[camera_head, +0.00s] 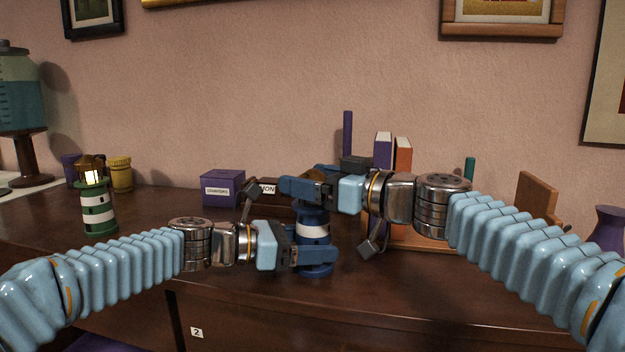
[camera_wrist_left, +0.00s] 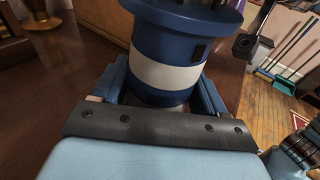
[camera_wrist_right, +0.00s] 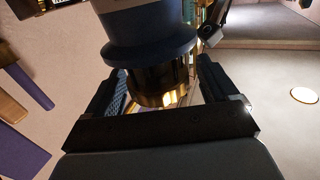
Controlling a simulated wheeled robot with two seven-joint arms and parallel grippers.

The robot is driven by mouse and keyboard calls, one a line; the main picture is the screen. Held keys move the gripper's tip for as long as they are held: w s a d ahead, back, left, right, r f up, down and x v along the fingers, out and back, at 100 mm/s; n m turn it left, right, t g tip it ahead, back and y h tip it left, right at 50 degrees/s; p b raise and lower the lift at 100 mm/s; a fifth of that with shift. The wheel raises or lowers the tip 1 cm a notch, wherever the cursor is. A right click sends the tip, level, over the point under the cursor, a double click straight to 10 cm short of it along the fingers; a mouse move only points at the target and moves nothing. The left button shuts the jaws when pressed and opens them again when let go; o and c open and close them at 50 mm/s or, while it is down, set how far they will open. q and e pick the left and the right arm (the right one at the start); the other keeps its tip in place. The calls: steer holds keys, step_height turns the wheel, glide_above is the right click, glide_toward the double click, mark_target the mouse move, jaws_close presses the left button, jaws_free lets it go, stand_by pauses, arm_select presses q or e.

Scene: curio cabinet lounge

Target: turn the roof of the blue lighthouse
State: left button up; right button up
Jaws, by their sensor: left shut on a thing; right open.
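The blue lighthouse (camera_head: 313,230) stands upright on the dark wooden cabinet top, blue with a white band; it also shows in the left wrist view (camera_wrist_left: 168,70). My left gripper (camera_head: 318,258) is shut on its lower body, one finger on each side. My right gripper (camera_head: 300,186) is open at the top of the lighthouse. In the right wrist view the lighthouse (camera_wrist_right: 150,45) shows its blue gallery and a lit golden lantern part between the open fingers (camera_wrist_right: 160,90). The roof is mostly hidden by my right gripper in the head view.
A green-and-white lighthouse (camera_head: 97,208) with a lit lantern stands at the left, near a yellow jar (camera_head: 120,175). A purple box (camera_head: 222,188) stands behind my left arm. Books (camera_head: 384,150) in a wooden holder stand behind my right gripper. A purple vase (camera_head: 608,228) is at the far right.

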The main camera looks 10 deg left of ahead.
steer(key=shift+c, duration=0.2)
steer(key=c, duration=0.9)
steer(key=shift+c, duration=0.2)
steer(key=shift+m+t, duration=0.3)
steer(key=shift+t, duration=0.1)
steer(key=m+t+h, duration=0.3)
steer(key=t, duration=0.1)
steer(key=shift+a+f, duration=0.1)
steer(key=m+t+h, duration=0.2)
steer(key=shift+s+a+h, duration=0.15)
steer(key=shift+h, duration=0.25)
steer(key=m+t+h, duration=0.1)
steer(key=m+h, duration=0.1)
steer(key=h, duration=0.1)
steer(key=m+t+h, duration=0.2)
steer(key=h, duration=0.1)
steer(key=shift+w+m, duration=0.2)
steer(key=shift+m, duration=0.1)
steer(key=shift+d+m+t+h, duration=0.15)
steer(key=shift+m+h, duration=0.95)
steer(key=shift+h, duration=0.6)
steer(key=shift+d+m+t+h, duration=0.15)
steer(key=shift+m+h, duration=0.95)
steer(key=shift+h, duration=0.9)
